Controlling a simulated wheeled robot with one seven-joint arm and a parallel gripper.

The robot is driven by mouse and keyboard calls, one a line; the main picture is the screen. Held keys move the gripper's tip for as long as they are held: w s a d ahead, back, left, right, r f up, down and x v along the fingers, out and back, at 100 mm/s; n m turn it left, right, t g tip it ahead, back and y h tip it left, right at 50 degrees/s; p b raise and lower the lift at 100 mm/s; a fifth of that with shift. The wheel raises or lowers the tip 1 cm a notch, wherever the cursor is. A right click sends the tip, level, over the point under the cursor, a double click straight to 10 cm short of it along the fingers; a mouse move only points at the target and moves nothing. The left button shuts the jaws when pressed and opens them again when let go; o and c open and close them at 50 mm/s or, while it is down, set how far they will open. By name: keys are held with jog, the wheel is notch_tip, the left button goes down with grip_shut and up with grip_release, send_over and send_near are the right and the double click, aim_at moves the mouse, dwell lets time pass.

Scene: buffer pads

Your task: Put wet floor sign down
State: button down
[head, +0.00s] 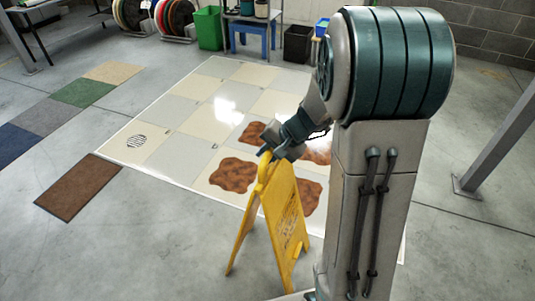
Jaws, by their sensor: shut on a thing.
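The yellow wet floor sign (287,215) stands upright, its two panels spread like a tent, in the middle of the head view. My gripper (266,156) is at its top edge and is shut on it. My arm comes down from the right and hides part of the floor behind the sign. The feet of the sign are near the front edge of the tiled area; I cannot tell whether they touch the floor. Brown stained patches (233,175) lie on the tiles beside and behind the sign.
A brown mat (79,187) and several coloured carpet squares (83,92) lie at left. A green bin (208,27) and a blue stool (250,37) stand at the back. A grey post (497,140) is at right. The concrete at lower left is clear.

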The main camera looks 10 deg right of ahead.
jog(key=shift+f+b, duration=0.45)
jog(key=shift+b, duration=0.05)
jog(key=c, duration=1.3)
grip_release()
jog(key=shift+f, duration=0.1)
